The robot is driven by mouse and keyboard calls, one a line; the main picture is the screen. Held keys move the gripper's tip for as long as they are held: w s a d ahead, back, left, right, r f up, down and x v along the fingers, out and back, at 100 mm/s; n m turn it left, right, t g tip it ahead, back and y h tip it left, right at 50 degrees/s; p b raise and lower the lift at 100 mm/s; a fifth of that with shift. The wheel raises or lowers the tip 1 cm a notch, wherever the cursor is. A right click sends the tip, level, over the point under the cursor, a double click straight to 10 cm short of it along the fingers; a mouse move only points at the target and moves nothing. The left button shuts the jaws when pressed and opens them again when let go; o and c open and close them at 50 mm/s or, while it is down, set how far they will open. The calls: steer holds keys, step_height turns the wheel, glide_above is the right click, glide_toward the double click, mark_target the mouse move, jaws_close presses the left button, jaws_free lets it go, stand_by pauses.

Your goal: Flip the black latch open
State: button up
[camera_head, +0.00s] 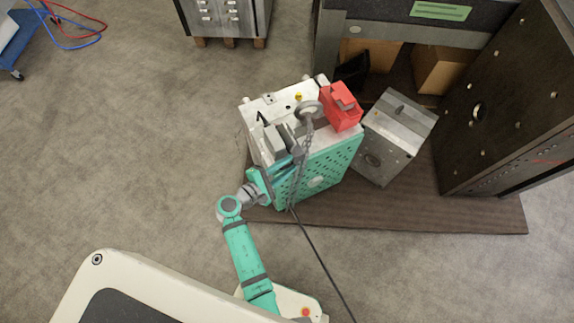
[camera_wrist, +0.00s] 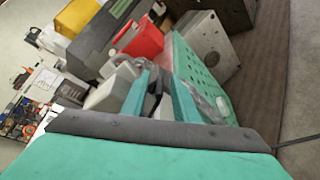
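The mould base has a pale top and a teal perforated side (camera_head: 325,165); that side also shows in the wrist view (camera_wrist: 200,70). My gripper (camera_head: 296,150) is at the mould's near left edge, beside a grey block. In the wrist view its two teal fingers (camera_wrist: 162,78) are apart. A dark piece (camera_wrist: 154,84), possibly the black latch, shows between them; I cannot tell whether they touch it. A small black angled part (camera_head: 262,118) stands on the pale top in the head view. The fingers hide part of the mould's edge.
A lifting eye (camera_head: 308,110) with a hanging chain (camera_head: 297,178) is close to my gripper. A red block (camera_head: 341,106) sits at the top's right corner. A grey steel block (camera_head: 398,135) stands right of the mould on a brown platform (camera_head: 430,212).

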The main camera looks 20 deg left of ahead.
jaws_close()
steer(key=shift+f, duration=0.1)
steer(key=shift+s+d+f, duration=0.1)
steer(key=shift+d+f, duration=0.05)
stand_by(0.3)
steer(key=shift+f, duration=0.1)
steer(key=shift+f+m, duration=0.1)
steer(key=shift+m, duration=0.2)
steer(key=shift+s+d+f+m+t, duration=0.1)
steer(key=shift+f+m+t, duration=0.4)
steer(key=shift+m, duration=0.5)
steer(key=shift+s+d+f+m+t, duration=0.1)
steer(key=shift+f+m+t, duration=0.4)
steer(key=shift+m, duration=0.5)
